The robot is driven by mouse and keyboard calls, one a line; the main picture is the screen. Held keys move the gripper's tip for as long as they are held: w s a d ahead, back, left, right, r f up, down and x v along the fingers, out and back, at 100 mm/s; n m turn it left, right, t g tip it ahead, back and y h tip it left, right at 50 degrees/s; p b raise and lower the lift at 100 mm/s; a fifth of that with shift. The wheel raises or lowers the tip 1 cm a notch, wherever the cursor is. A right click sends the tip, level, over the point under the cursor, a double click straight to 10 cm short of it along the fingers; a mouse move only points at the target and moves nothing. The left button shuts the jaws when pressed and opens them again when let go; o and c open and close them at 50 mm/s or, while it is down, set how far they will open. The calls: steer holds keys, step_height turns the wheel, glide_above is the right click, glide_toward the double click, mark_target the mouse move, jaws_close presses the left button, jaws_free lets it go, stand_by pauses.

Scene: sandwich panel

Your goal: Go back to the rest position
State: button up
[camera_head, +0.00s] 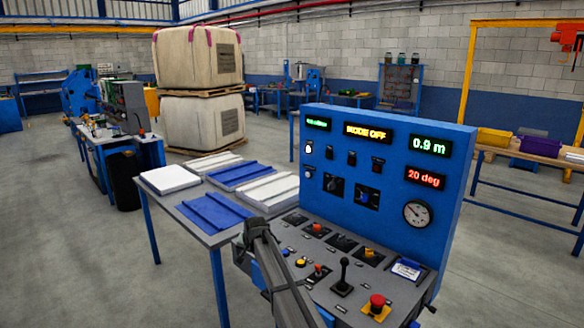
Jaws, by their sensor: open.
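My dark grey arm enters at the bottom centre and reaches up along the left side of the control desk. My gripper (257,228) is at its dark far end, in front of the desk's left edge. It is small and dark here, and its separate fingers are hard to make out. I see nothing held in it. The blue control panel (310,204) stands upright behind the desk (330,268), with lit displays reading "MODE OFF", "0.9 m" and "20 deg".
The desk carries a black joystick (343,277), a red emergency button (377,303) and several small switches. To the left, a table (206,238) holds blue and white panels. Open floor (90,265) lies at the lower left. A workbench with bins (541,146) stands at the right.

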steer(key=s+d+f+g, duration=0.1)
steer(key=s+f+g, duration=0.1)
steer(key=s+f, duration=1.3)
steer(key=s+d+f+g+h, duration=0.2)
steer(key=s+d+f+g, duration=0.1)
steer(key=s+d+f, duration=1.45)
steer(key=s+d+f+g, duration=0.2)
steer(key=s+d, duration=0.3)
steer(key=s, duration=0.7)
steer(key=s+d+f+n+g, duration=0.1)
steer(key=s+d, duration=0.4)
steer(key=s, duration=0.7)
steer(key=s+d+f+g+h, duration=0.1)
steer(key=s+d+f+g, duration=0.3)
steer(key=s, duration=0.8)
steer(key=shift+s+d+f+n, duration=0.3)
steer(key=shift+s+d+f, duration=0.05)
steer(key=shift+d+f, duration=0.2)
steer(key=shift+c, duration=0.3)
